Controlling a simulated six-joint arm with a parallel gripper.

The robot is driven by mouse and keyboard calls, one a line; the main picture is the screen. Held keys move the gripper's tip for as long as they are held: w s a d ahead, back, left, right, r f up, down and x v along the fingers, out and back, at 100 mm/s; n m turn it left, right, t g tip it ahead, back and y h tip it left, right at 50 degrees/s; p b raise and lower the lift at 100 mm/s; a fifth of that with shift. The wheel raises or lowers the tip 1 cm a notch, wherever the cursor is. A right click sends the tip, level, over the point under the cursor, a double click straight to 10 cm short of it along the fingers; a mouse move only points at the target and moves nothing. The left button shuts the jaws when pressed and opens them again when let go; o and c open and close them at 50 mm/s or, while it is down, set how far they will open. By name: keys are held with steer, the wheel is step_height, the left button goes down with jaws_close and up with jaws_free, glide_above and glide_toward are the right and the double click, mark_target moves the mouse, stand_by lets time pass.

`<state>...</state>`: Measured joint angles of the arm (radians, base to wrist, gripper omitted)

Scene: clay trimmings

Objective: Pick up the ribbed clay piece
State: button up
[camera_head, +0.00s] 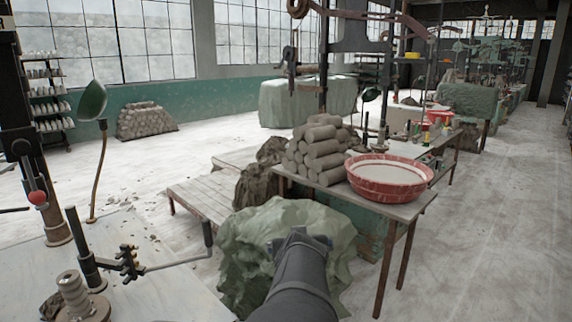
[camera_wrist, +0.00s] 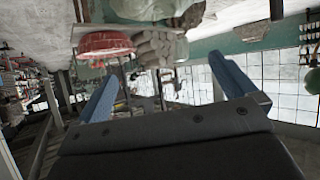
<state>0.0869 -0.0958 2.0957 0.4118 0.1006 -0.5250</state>
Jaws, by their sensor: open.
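A grey ribbed piece (camera_head: 73,290), which looks like the clay piece, stands upright on a round base at the lower left of the head view. My gripper (camera_wrist: 165,85) shows in the wrist view with its two blue fingers wide apart and nothing between them. The wrist view is upside down and does not show the ribbed piece.
A dark post (camera_head: 84,248) with a metal arm and crank stands just behind the ribbed piece. A green cloth-covered heap (camera_head: 255,240) lies beyond my arm. A table holds stacked clay rolls (camera_head: 318,150) and a red basin (camera_head: 390,190). The pale surface right of the piece looks clear.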

steer(key=shift+c, duration=0.4)
steer(key=c, duration=0.4)
steer(key=w+a+r+n+g+y, duration=0.15)
steer(key=w+a, duration=0.25)
steer(key=a, duration=0.4)
steer(key=w+a+n+g+y, duration=0.1)
steer(key=w+a+n+y, duration=0.2)
steer(key=a, duration=0.6)
steer(key=n+g, duration=0.9)
steer(key=n, duration=0.1)
glide_toward(69, 279)
steer(key=shift+t, duration=0.25)
steer(key=x, duration=0.7)
steer(key=shift+s+a+f, duration=0.1)
steer(key=shift+s+f, duration=0.1)
steer(key=shift+f, duration=0.05)
steer(key=shift+w+x, duration=0.2)
steer(key=shift+x, duration=1.4)
steer(key=shift+w+x, duration=0.25)
steer(key=shift+x, duration=1.3)
